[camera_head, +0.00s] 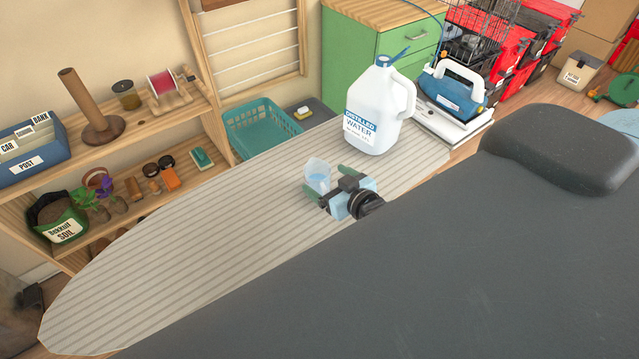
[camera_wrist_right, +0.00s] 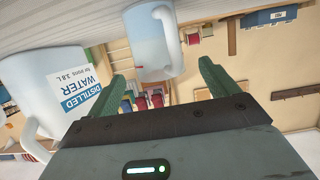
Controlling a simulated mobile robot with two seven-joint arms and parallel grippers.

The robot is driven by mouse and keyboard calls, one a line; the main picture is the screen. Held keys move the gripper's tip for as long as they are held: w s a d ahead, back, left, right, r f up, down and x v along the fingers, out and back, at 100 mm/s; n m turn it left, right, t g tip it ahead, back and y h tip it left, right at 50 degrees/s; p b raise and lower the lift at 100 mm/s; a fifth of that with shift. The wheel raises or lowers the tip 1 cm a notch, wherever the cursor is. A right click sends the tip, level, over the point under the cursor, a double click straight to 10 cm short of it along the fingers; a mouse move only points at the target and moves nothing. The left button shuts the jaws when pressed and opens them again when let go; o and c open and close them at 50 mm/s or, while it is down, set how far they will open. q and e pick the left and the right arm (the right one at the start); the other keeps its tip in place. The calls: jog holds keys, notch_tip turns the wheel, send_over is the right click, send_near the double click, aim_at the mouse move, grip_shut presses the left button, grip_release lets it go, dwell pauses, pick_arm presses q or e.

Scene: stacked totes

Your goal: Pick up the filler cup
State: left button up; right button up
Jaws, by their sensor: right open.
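The filler cup (camera_head: 316,171) is a translucent, pale blue cup standing on the striped ironing board (camera_head: 200,245). My right gripper (camera_head: 322,178) is open, with its two green fingers pointing at the cup, one towards each side. In the right wrist view, which appears upside down, the cup (camera_wrist_right: 150,35) with its handle lies ahead between the open fingers (camera_wrist_right: 152,58). I cannot tell whether either finger touches it. My left gripper is not in view.
A distilled water jug (camera_head: 378,110) stands on the board behind and right of the cup, also close by in the wrist view (camera_wrist_right: 70,85). A blue iron (camera_head: 452,88) rests at the board's far end. The board's left part is clear. Wooden shelves (camera_head: 150,185) stand beyond.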

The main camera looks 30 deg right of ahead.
jog(key=shift+x, duration=1.65)
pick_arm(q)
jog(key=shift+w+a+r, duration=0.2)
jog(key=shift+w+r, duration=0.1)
pick_arm(e)
jog(key=shift+d, duration=0.1)
jog(key=shift+c, duration=0.3)
jog(key=c, duration=1.2)
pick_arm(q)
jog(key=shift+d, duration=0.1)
pick_arm(e)
jog(key=shift+o, duration=0.2)
jog(key=shift+r, duration=0.15)
